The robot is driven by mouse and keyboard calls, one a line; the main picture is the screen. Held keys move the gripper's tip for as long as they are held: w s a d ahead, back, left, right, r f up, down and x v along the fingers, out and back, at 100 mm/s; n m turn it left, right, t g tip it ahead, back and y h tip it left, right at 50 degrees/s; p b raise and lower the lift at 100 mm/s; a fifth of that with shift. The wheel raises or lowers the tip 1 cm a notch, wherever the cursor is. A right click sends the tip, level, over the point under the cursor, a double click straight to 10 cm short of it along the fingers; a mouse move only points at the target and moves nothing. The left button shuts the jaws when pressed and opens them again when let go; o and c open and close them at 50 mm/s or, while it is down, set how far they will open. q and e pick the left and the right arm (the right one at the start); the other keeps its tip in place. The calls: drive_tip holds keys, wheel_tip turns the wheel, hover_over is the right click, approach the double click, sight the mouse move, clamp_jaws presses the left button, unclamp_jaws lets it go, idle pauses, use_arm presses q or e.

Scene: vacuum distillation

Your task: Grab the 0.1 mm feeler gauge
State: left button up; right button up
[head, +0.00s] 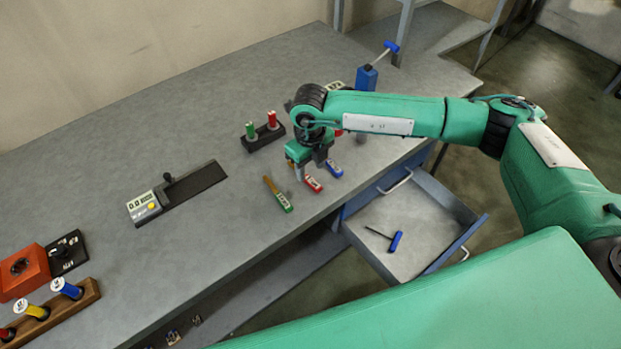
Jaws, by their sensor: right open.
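Three small labelled feeler gauges lie on the grey workbench near its front edge: a green one (279,195) with a brass-coloured strip, a red one (313,184) and a blue one (334,169). Their labels are too small to read, so I cannot tell which is 0.1 mm. My right gripper (313,171) points down just behind the red and blue gauges, open and with nothing visibly held. It partly covers the space around the red gauge; whether it touches it is unclear. My left gripper is not in view.
A black holder (263,137) with green and red cylinders stands behind the gripper. A digital gauge device (147,205) lies left. An open drawer (412,222) with a blue-handled hex key (395,241) juts out in front. A blue stand (367,79) stands behind my arm. Bench between is clear.

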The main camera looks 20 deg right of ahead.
sight(311, 180)
drive_tip(key=shift+w+f+p, duration=0.1)
drive_tip(key=shift+f+p, duration=0.3)
drive_tip(key=shift+f, duration=0.15)
drive_tip(key=f+p, duration=0.1)
drive_tip(key=f, duration=0.2)
drive_tip(key=shift+w+d+f+p, duration=0.2)
drive_tip(key=shift+w+f+p, duration=0.05)
drive_tip(key=shift+w+p, duration=0.1)
drive_tip(key=shift+f, duration=0.5)
clamp_jaws()
